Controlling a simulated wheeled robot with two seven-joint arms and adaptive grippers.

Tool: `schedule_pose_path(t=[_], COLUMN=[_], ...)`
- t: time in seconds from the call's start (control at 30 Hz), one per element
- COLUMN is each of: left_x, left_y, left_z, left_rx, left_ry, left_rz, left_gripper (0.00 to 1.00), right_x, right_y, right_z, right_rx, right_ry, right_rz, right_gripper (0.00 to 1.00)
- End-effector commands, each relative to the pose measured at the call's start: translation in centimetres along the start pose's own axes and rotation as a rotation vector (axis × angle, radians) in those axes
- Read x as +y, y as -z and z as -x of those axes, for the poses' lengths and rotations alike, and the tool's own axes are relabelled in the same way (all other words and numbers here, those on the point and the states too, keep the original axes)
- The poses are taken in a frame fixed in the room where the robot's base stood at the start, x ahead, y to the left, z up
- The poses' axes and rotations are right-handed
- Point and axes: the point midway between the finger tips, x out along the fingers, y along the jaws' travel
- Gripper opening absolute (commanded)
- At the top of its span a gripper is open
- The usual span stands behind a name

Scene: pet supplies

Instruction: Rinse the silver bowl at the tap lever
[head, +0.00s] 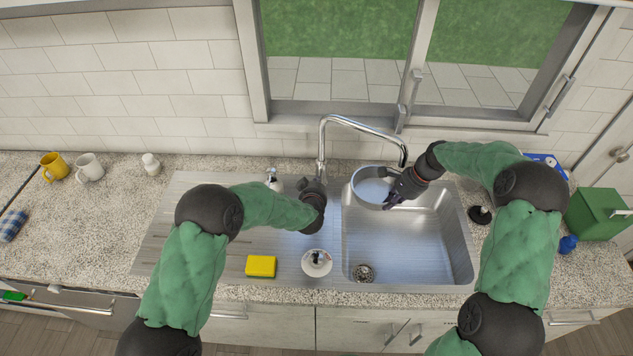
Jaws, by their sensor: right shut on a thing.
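The silver bowl (368,190) is over the back of the sink basin, below the tap's arched spout (362,124). Its inside looks pale blue; I cannot tell whether that is water or reflection. My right gripper (389,201) is shut on the bowl's right side. The spout's end is close to the bowl's right rim and my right wrist. My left gripper (303,184) is at the tap's base, left of the basin. Its fingers are mostly hidden by the wrist, so I cannot see whether they are open. I cannot make out the tap lever there.
A yellow sponge (261,266) and a small white dish (317,263) are at the drainboard's front. A soap dispenser (273,180) stands behind my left forearm. Mugs (90,167) stand on the left counter; a green box (597,213) stands right. The front of the basin (415,255) is clear.

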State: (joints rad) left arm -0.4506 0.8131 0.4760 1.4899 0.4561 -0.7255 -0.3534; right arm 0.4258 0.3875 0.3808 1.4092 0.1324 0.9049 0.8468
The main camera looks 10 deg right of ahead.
Motion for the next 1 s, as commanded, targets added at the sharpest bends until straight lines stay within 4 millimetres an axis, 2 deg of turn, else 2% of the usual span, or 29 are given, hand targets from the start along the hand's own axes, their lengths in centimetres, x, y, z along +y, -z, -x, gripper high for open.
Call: schedule_pose_path(t=[0.1, 0.2, 0.57, 0.73, 0.9, 1.0], left_x=[-0.2, -0.3, -0.4, -0.3, -0.2, -0.2], left_y=[-1.6, -2.2, -2.7, -1.4, 2.0, 1.8], left_z=[-0.2, -0.2, -0.1, 0.3, 1.3, 2.9], left_rx=[-0.005, -0.003, -0.014, -0.011, 0.006, 0.003], left_ry=[0.0, 0.0, 0.001, 0.0, -0.001, -0.002], left_rz=[-0.001, 0.0, -0.001, -0.001, 0.002, -0.001], left_gripper=[0.0, 0.0, 0.0, 0.0, 0.0, 0.0], right_x=[0.0, -0.1, 0.0, 0.0, 0.0, -0.1], right_y=[0.0, 0.0, 0.0, 0.0, 0.0, 0.0], right_z=[0.1, 0.1, 0.0, 0.0, 0.1, 0.1], right_rx=[0.001, 0.001, 0.001, 0.001, 0.001, 0.001], right_ry=[0.001, 0.001, 0.001, 0.001, 0.001, 0.001], right_rz=[0.0, 0.0, 0.0, 0.0, 0.0, 0.0], right_gripper=[0.0, 0.0, 0.0, 0.0, 0.0, 0.0])
